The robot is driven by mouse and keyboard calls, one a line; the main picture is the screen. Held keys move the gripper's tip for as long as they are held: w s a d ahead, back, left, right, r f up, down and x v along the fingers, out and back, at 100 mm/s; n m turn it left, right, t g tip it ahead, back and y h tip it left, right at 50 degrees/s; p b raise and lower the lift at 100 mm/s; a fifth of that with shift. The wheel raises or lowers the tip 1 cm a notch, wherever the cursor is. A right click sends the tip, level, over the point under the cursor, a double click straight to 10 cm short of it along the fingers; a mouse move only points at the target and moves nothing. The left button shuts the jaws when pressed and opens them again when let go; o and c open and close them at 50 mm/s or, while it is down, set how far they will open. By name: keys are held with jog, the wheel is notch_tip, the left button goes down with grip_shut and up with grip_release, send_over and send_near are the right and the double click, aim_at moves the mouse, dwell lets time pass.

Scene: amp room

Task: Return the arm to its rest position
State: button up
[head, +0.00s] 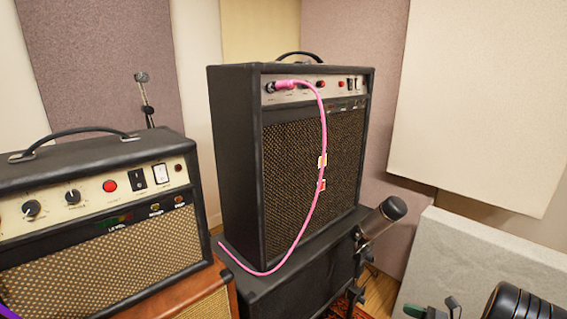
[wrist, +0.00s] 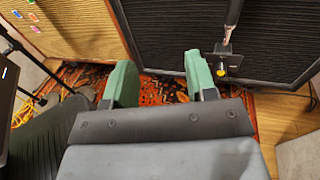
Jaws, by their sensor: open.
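My gripper (wrist: 160,80) shows in the wrist view with its two green fingers spread apart and nothing between them. Beyond the fingers lie a patterned red rug (wrist: 160,90) and the dark grille of a speaker cabinet (wrist: 185,30). In the head view part of my gripper (head: 438,310) shows at the bottom right edge, beside a black rounded part of my arm. The rest of my arm is out of frame.
A black amp (head: 232,160) with a pink cable (head: 318,195) plugged in stands on a dark cabinet (head: 300,285). A microphone (head: 382,216) is in front of it. Another amp (head: 90,180) stands left. A grey panel (head: 480,260) is at right.

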jog(key=s+a+r+n+g+h+p, duration=0.25)
jog(key=a+r+n+g+p, duration=0.4)
jog(key=r, duration=0.65)
jog(key=s+a+r+n+g+h+p, duration=0.25)
jog(key=a+r+n+p, duration=0.25)
jog(key=a+r+p, duration=0.6)
jog(key=s+r+n+t+h+p, duration=0.1)
jog(key=s+r+n+h+p, duration=0.2)
jog(key=r, duration=0.4)
jog(key=s+a+r+n+t+h+p, duration=0.1)
jog(key=s+r+n+h+p, duration=0.2)
jog(key=r, duration=0.5)
jog(key=s+a+r+n+t+h+p, duration=0.1)
jog(key=s+r+n+h+p, duration=0.2)
jog(key=r+n, duration=0.3)
jog(key=shift+s+a+r+n+h+p, duration=0.15)
jog(key=shift+s+r+n+h+p, duration=0.2)
jog(key=shift+r+h+p, duration=0.25)
jog(key=shift+c, duration=0.8)
jog(key=shift+a, duration=0.15)
